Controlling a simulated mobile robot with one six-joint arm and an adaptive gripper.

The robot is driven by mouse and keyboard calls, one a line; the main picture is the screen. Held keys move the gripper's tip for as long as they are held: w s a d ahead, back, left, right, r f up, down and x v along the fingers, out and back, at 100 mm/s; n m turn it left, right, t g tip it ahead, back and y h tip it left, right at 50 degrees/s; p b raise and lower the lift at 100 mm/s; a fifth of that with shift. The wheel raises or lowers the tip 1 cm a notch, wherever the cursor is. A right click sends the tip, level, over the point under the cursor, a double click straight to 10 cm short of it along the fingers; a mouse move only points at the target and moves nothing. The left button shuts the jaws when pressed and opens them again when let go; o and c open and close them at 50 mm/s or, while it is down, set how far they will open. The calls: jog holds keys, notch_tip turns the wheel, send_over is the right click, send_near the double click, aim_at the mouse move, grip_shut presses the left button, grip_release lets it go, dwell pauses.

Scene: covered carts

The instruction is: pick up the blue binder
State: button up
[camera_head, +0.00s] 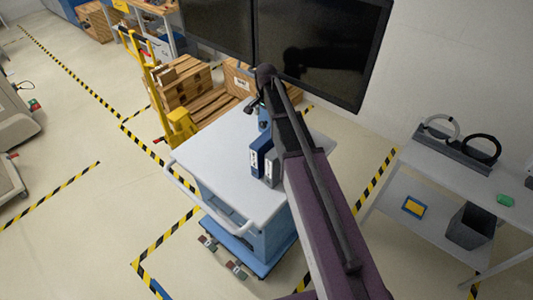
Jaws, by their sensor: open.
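A blue binder (260,154) stands upright on the white top of a blue cart (221,161), left of my arm. It has a pale label on its spine. A greyer binder (271,170) stands close beside it, partly hidden by my arm. My gripper (251,106) is small and dark in this view, over the far part of the cart top, beyond the binders and apart from them. It is open, and I see nothing between its fingers. A small blue shape (263,116) shows beside it; I cannot tell what it is.
A yellow pallet truck (181,122) and wooden crates (184,82) stand behind the cart. Dark screens (330,45) hang beyond my arm. The floor to the left is mostly open.

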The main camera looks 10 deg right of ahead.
aim_at(266, 135)
jog(key=shift+f+b, duration=3.6)
jog(key=shift+f, duration=0.3)
jog(key=shift+d+f+b, duration=0.1)
jog(key=shift+f+b, duration=2.5)
jog(key=c, duration=1.4)
